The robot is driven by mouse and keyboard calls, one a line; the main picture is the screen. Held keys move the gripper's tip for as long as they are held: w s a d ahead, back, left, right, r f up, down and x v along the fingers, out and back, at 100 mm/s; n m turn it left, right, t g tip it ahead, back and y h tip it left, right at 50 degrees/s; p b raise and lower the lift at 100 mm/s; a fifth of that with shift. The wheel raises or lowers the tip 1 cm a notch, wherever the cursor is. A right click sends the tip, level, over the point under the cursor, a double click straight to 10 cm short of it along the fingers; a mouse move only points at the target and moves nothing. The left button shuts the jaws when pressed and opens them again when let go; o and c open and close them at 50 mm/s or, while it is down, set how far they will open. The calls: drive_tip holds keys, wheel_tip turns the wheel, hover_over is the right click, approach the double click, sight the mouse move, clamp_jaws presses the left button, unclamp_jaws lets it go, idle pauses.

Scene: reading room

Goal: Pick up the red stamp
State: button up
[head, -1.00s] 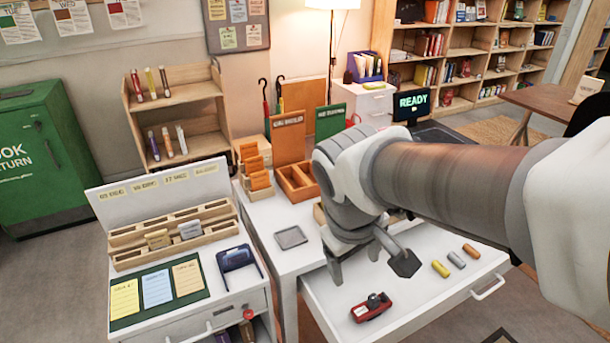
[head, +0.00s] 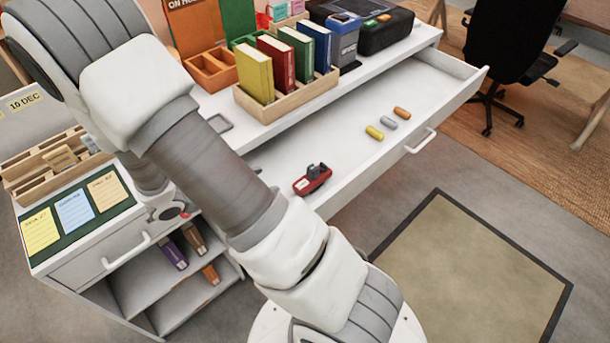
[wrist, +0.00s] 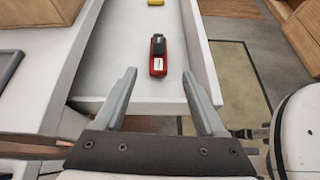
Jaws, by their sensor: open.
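A red thing with a black upper part (head: 312,180) lies in the open white drawer, near its front left. It looks like a tape dispenser. In the wrist view it (wrist: 158,55) shows a white label and lies beyond my fingertips. A small red bit (head: 184,214) shows beside my wrist at the cabinet; I cannot tell whether it is the red stamp. My gripper (wrist: 160,90) is open, with nothing between its fingers, over the drawer's near end in the wrist view. In the head view my arm hides the fingers.
Yellow, grey and orange pieces (head: 388,123) lie farther along the drawer (head: 350,145). A wooden rack (head: 290,105) of upright books stands behind it. At left is a cabinet with a slotted wooden holder (head: 50,165) and open shelves. A floor mat (head: 470,270) lies clear at right.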

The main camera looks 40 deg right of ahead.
drive_tip(key=f, duration=0.1)
drive_tip(key=b, duration=0.4)
approach(309, 173)
drive_tip(key=shift+n, duration=0.4)
drive_tip(key=x, duration=0.4)
drive_tip(key=shift+w+d+f, duration=0.1)
drive_tip(key=shift+d+f, duration=0.05)
drive_tip(key=shift+f, duration=0.1)
drive_tip(key=shift+b+x, duration=0.75)
drive_tip(key=shift+x, duration=1.95)
drive_tip(key=shift+d+r, duration=0.1)
drive_tip(key=shift+r, duration=0.1)
clamp_jaws()
